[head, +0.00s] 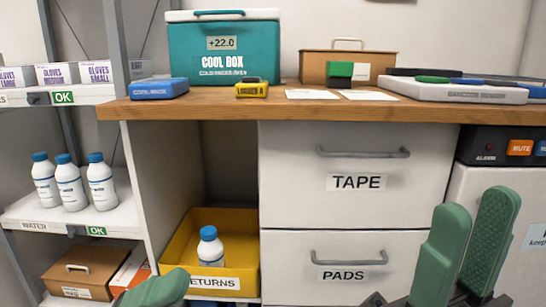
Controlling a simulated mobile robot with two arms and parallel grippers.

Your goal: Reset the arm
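My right gripper (474,212) is at the lower right, in front of the drawer unit. Its two green fingers point up and stand apart, with nothing seen between them. Of my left gripper, a green finger part (158,289) shows at the bottom edge, in front of the yellow returns bin (180,246). The rest of it is out of the picture, so its opening cannot be told. The arms themselves are mostly out of view.
A wooden counter (230,108) carries a teal cool box (222,50), a blue cool pack (158,88) and a yellow logger (251,90). Below are shut TAPE (290,155) and PADS (290,250) drawers. A white-capped-blue bottle (210,248) stands in the bin. Shelves are left.

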